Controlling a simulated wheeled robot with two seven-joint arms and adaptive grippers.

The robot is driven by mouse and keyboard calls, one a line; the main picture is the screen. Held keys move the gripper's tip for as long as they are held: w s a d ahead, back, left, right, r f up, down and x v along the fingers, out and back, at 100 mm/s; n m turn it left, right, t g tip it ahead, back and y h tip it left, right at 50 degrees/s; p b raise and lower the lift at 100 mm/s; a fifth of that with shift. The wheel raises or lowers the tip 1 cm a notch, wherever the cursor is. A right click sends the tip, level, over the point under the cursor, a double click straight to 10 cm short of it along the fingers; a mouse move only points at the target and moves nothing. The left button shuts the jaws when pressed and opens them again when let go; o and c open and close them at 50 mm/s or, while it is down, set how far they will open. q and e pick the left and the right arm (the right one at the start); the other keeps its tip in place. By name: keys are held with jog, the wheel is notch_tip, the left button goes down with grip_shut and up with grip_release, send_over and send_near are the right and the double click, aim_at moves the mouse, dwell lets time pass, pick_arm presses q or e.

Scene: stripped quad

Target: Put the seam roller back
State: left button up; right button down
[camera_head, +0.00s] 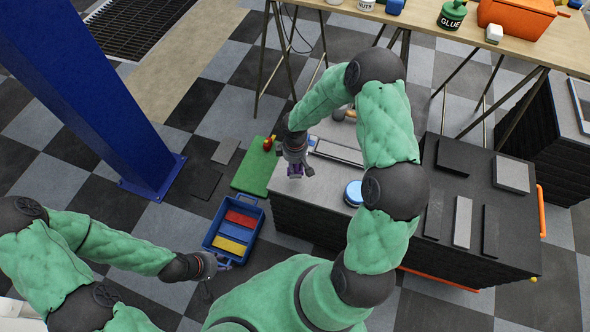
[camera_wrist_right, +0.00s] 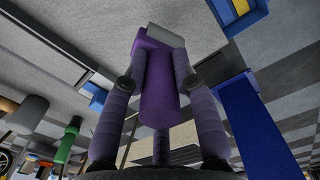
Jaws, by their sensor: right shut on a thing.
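My right gripper (camera_head: 297,172) is shut on a purple thing (camera_head: 293,170) above the left end of the grey-topped cabinet (camera_head: 290,192). In the right wrist view it is a purple block-like handle (camera_wrist_right: 160,85) with a grey end (camera_wrist_right: 166,38), held between the two fingers. It may be the seam roller; no roller wheel shows clearly. My left gripper (camera_head: 218,264) is low by the front of a blue crate (camera_head: 209,238); its fingers are too small to read. A wooden-handled thing (camera_head: 339,114) lies partly hidden behind my right arm.
The crate holds red, blue and yellow slabs. A long grey tray (camera_head: 337,151) and a blue round tin (camera_head: 353,193) are on the cabinet. A green mat (camera_head: 252,172) lies on the floor beside it. A blue post (camera_head: 120,90) stands left. A wooden bench (camera_head: 430,25) is behind.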

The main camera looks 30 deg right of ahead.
jog(key=shift+w+f, duration=0.2)
jog(key=shift+f, duration=0.2)
jog(key=shift+f+b, duration=1)
jog(key=shift+f, duration=0.35)
jog(key=shift+f, duration=0.1)
jog(key=c, duration=1)
grip_release()
